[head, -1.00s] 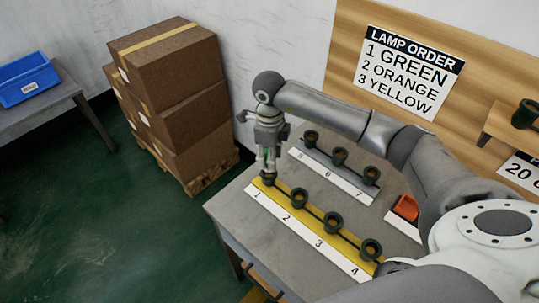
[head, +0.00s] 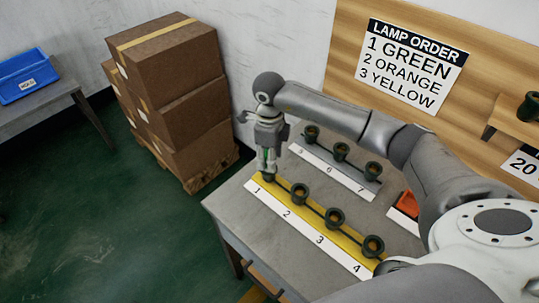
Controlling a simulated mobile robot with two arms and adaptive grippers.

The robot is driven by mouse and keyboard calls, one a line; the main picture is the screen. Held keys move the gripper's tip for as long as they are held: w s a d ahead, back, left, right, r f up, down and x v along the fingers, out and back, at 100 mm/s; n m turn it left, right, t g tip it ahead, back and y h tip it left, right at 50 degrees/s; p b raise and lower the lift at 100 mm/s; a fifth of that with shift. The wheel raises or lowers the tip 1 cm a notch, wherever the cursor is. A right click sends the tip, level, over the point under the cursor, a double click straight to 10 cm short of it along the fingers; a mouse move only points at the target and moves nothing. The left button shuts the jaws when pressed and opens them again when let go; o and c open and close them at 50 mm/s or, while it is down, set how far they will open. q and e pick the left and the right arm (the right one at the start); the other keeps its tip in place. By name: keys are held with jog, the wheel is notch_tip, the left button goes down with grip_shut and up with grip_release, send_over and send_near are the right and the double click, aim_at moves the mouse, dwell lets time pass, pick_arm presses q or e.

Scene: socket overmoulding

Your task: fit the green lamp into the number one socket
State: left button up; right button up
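My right gripper (head: 267,166) points down over the number one socket (head: 268,177) at the far left end of the yellow strip (head: 325,227). A thin bit of green, the green lamp (head: 266,156), shows between its fingers, which are closed around it. The lamp's lower end is at or just above the socket mouth; I cannot tell whether it is inside. The fingers hide most of the lamp and part of the socket. The sockets numbered 2 (head: 299,191), 3 (head: 334,218) and 4 (head: 372,246) look empty. My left gripper is not in view.
Behind stands a grey strip with sockets 5 (head: 311,133), 6 (head: 341,151) and 7 (head: 373,170). An orange object (head: 407,204) lies at the right beside my arm. A lamp order sign (head: 411,66) hangs on the wooden board. Stacked boxes (head: 175,95) stand left of the table.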

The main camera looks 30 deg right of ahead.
jog(key=o, duration=0.3)
notch_tip(320, 180, up, 12)
dwell(0.6)
jog(key=shift+a, duration=0.1)
dwell(0.4)
